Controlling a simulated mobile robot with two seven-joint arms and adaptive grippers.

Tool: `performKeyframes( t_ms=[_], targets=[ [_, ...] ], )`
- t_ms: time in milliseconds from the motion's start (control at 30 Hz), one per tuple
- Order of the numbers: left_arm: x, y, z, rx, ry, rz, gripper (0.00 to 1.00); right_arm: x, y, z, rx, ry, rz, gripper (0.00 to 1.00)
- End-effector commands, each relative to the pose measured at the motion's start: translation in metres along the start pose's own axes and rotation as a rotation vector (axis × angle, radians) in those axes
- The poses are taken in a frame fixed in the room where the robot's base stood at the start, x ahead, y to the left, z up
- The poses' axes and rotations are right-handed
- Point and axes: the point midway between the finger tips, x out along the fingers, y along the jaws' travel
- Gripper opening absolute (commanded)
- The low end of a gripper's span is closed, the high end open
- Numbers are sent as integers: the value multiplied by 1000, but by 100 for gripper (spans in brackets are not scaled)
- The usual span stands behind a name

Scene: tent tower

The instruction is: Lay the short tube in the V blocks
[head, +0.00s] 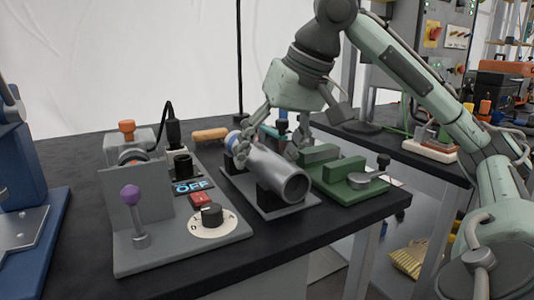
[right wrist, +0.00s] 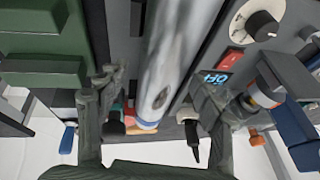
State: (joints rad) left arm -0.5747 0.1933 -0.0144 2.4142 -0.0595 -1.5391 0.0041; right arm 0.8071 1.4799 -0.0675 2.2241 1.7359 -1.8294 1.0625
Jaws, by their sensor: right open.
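The short grey tube (head: 278,174) lies lengthwise over the dark V blocks (head: 266,198) on a grey base plate (head: 285,211), its open end toward the front. It looks seated, but the contact underneath is mostly hidden. My right gripper (head: 268,148) is open above the tube's far part, one finger on each side. In the right wrist view the tube (right wrist: 182,50) runs between the spread fingers of the gripper (right wrist: 155,103), with gaps visible beside it. My left gripper is in no view.
Left of the blocks stands a grey control panel (head: 185,247) with a purple-knobbed lever (head: 131,200), dial (head: 212,215) and red switch (head: 201,200). A green fixture (head: 345,182) is close on the right. An orange-brown handle (head: 209,134) lies behind. The front table strip is clear.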

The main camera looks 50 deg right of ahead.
Motion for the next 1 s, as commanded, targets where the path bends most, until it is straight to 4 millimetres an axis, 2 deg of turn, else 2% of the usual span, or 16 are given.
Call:
performKeyframes(
  t_ms=[267,700,1000],
  targets=[
    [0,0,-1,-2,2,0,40,-7,-1,0,1,0,-3,66],
    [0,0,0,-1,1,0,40,-54,0,-1,0,5,-1,66],
    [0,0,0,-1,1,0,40,-69,-1,-1,-2,5,1,66]
  ],
)
